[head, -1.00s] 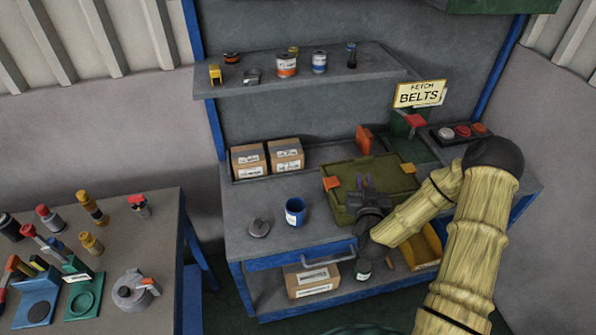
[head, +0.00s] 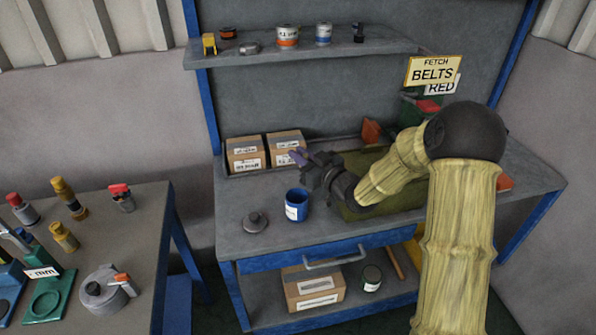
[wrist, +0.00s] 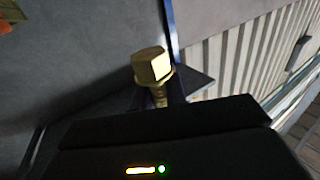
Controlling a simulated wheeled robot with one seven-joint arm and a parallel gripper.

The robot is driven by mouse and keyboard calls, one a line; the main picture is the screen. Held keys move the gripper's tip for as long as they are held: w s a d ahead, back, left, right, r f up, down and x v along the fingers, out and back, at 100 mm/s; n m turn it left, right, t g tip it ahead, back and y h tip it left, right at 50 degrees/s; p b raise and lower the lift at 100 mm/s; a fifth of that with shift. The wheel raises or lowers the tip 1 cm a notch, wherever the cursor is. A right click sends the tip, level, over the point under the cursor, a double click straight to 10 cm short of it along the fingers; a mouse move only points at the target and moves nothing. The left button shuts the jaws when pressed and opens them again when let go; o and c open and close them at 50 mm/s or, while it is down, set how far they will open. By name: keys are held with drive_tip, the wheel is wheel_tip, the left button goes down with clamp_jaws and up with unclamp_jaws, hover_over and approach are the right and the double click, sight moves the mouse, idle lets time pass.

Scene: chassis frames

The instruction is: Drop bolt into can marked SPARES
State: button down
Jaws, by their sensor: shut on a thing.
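A brass-coloured bolt (wrist: 152,68) with a hexagonal head sticks out of my gripper in the wrist view. My gripper (head: 298,157), with purple fingers, is shut on the bolt; the bolt itself is hard to make out in the head view. A blue open can (head: 296,213) with a white label stands upright on the workbench, just below my gripper in the picture. Its label is too small to read. A dark can (head: 371,280) with a pale label stands on the bench's lower shelf. I cannot read SPARES on either.
A grey round lid (head: 255,222) lies left of the blue can. Two cardboard boxes (head: 245,155) stand behind. A green tray (head: 352,211) lies under my arm. An upper shelf (head: 350,48) holds small cans. A side table (head: 145,235) with tools stands left.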

drive_tip(key=shift+a, duration=0.35)
wheel_tip(320, 180, down, 6)
drive_tip(key=b, duration=0.3)
drive_tip(key=shift+b, duration=0.4)
drive_tip(key=c, duration=1.3)
unclamp_jaws()
drive_tip(key=shift+c, duration=0.2)
